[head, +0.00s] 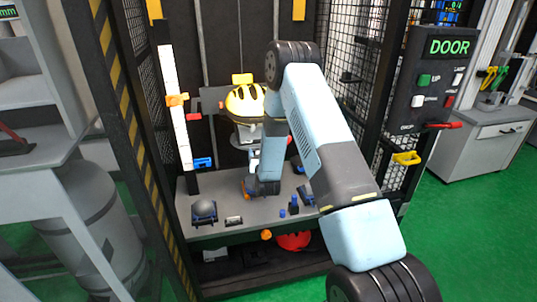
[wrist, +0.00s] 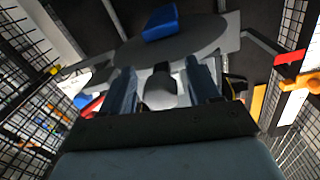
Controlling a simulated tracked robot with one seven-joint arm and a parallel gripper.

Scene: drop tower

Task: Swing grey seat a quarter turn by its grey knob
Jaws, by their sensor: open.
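In the wrist view my gripper (wrist: 160,72) is open, with one finger on each side of a rounded grey knob (wrist: 160,90). The knob lies between the fingers, and I cannot tell whether either finger touches it. Behind it is a broad, flat grey disc-like plate (wrist: 190,45), which looks like the grey seat. A blue block (wrist: 160,22) shows at its far edge. In the head view my arm reaches into the tower, and my fingers and the knob are hidden behind it.
A yellow helmet (head: 245,100) with black stripes is beside my arm. A white ruler (head: 174,130) with an orange pointer (head: 176,99) stands at left. Mesh walls (head: 355,40) close in the sides. Small items, including a grey dome (head: 204,209), sit on the grey deck (head: 240,232).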

